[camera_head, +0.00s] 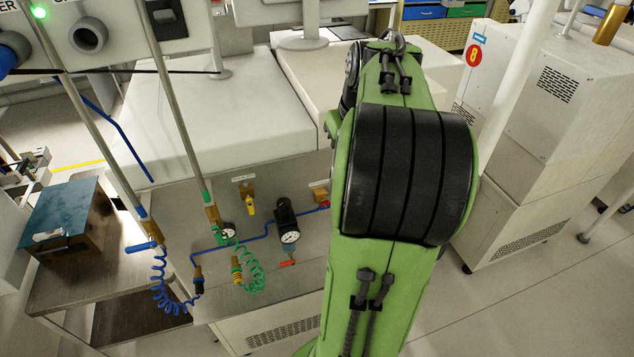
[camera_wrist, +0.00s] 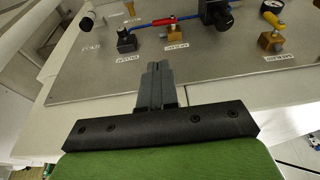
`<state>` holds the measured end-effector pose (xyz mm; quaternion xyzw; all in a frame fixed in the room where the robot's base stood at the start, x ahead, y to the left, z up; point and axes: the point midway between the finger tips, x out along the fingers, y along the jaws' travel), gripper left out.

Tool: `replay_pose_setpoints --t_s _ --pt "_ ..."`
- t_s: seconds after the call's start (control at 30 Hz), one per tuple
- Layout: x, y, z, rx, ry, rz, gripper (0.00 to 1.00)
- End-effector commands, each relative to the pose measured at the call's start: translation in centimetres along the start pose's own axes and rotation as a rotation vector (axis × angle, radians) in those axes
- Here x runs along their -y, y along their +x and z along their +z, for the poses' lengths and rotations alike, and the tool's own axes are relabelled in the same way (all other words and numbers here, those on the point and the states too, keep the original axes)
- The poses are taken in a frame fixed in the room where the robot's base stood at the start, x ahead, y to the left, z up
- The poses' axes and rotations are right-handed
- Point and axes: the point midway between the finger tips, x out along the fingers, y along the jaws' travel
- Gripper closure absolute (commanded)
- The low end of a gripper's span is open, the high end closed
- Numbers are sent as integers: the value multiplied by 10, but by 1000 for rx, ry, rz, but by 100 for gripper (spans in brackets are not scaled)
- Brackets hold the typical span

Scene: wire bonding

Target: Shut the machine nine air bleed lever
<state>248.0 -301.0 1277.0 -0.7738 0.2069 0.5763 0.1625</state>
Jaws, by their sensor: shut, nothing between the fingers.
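My gripper (camera_wrist: 157,66) is shut and empty in the wrist view. Its fingers point at the grey panel (camera_wrist: 85,65), apart from the fittings. A brass valve (camera_wrist: 178,32) with a red lever (camera_wrist: 184,23) sits beyond the fingertips, slightly right; the lever lies roughly along the blue pipe. A second brass valve (camera_wrist: 268,41) with a yellow lever (camera_wrist: 274,21) is farther right. In the head view, the yellow lever (camera_head: 251,207) and red handle (camera_head: 323,204) also show. The labels are too small to read, so I cannot tell which is the air bleed lever. My arm hides the gripper there.
A black regulator (camera_head: 284,214) with a gauge (camera_head: 290,237) stands between the valves, with an orange-red handle (camera_head: 287,263) below. A black fitting (camera_wrist: 127,40) is left of the fingertips. Coiled green (camera_head: 252,274) and blue (camera_head: 167,285) hoses and slanted poles stand left.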

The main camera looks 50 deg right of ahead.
Motion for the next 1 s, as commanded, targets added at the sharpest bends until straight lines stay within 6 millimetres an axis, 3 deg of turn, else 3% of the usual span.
replay_pose_setpoints --t_s 0.27,0.8,1.0 --pt "1 7 1 1 0 -1 100" --pt "2 116 5 4 0 -2 100" --pt "2 138 12 1 0 0 100"
